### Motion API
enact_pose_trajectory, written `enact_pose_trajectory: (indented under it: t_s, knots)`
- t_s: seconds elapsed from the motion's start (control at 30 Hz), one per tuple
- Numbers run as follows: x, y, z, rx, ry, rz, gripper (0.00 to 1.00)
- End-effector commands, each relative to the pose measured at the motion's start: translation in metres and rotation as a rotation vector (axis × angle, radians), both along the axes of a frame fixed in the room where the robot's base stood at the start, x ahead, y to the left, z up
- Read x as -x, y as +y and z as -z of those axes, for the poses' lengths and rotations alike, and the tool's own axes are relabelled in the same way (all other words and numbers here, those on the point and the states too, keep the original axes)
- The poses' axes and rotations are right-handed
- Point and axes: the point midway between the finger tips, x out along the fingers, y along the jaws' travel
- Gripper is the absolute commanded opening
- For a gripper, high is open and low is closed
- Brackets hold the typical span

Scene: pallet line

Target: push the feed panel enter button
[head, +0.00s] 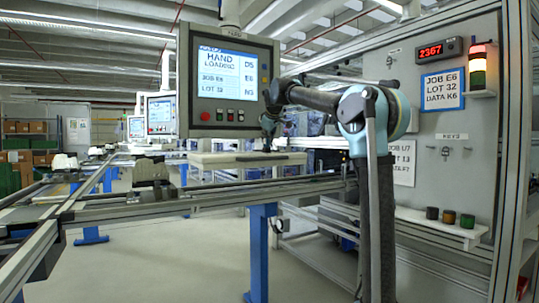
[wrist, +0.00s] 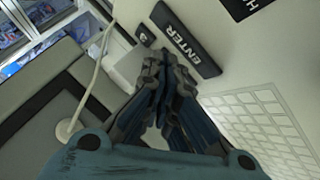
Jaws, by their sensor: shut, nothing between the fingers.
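The feed panel (head: 182,77) is a grey box with a lit screen reading "HAND LOADING", hanging left of centre in the head view. In the wrist view a dark plate lettered "ENTER" (wrist: 193,48) lies on a pale surface. In the head view my gripper (head: 270,124) is at the panel's lower right edge. A button may be hidden behind the fingers.
A red button (head: 205,116) and several smaller ones line the panel's lower edge. A pale tray (head: 246,159) sits below it, above the conveyor rails (head: 200,198).

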Motion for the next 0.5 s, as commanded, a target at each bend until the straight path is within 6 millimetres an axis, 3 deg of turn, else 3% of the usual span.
enact_pose_trajectory:
  t_s: [0.5]
  knots:
    - [0.000,0.000,-0.041,0.000,0.000,0.000,0.00]
